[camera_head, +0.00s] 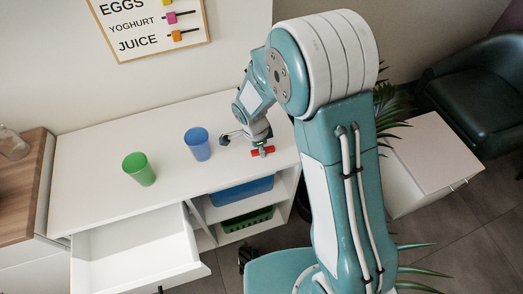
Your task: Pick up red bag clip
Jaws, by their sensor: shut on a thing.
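The red bag clip (263,152) is a small red bar near the front edge of the white cabinet top, right of the blue cup. My gripper (259,147) is shut on the clip from above. The clip is at or just over the surface; I cannot tell whether it still touches it. Part of the clip is hidden by the fingers.
A blue cup (198,144) stands close to the left of my gripper, and a green cup (139,168) is further left. The white cabinet top (95,150) is clear elsewhere. An open, empty drawer (140,250) juts out below. Blue (242,191) and green (247,221) bins sit in shelves underneath.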

